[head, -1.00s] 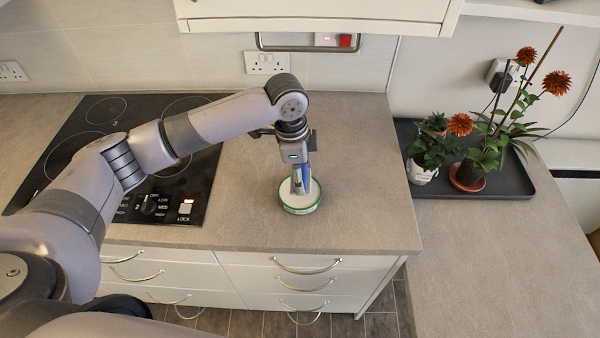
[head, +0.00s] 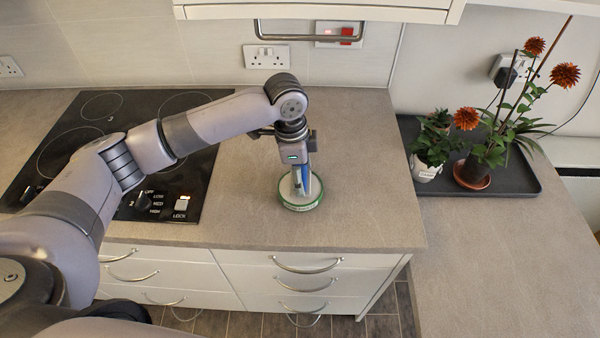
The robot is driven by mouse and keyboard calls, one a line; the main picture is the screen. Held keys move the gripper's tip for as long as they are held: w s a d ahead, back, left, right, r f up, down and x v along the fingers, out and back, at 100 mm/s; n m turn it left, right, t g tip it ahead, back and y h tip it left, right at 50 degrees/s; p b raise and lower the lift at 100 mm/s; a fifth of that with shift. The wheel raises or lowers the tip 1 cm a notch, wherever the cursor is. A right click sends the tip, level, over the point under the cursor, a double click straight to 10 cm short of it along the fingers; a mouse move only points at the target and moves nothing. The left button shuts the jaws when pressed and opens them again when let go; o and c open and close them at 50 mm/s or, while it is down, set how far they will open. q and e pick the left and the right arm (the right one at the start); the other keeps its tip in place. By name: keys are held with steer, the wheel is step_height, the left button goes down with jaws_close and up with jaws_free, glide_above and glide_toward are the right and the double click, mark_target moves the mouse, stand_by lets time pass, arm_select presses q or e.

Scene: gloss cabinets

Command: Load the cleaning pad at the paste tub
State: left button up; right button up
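A round tub (head: 301,204) with a green rim and a pale top stands on the worktop, right of the hob; I take it to be the paste tub. My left gripper (head: 301,190) points straight down over it, with its tips at or just above the pale top. Narrow blue and pale parts show between the gripper body and the tub. I cannot tell whether these are fingers or a held cleaning pad, and no separate pad can be made out. Contact with the paste is too small to judge. My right gripper is out of view.
A black hob (head: 75,150) with knobs lies on the left, under my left arm. A dark tray (head: 522,180) with potted flowers stands at the right. Wall cabinets (head: 320,12) overhang the back. The worktop (head: 365,190) around the tub is clear. Drawers with handles are below.

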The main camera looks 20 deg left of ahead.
mark_target(303, 173)
arm_select(q)
steer(key=shift+f, duration=0.5)
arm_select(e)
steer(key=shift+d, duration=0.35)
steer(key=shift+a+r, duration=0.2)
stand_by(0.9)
arm_select(q)
steer(key=shift+s+f+p, duration=0.15)
steer(key=shift+p, duration=0.3)
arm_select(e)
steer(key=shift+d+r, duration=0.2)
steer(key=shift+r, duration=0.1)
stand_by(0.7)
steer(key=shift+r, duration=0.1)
arm_select(q)
step_height(303, 173, up, 7)
steer(key=p, duration=0.8)
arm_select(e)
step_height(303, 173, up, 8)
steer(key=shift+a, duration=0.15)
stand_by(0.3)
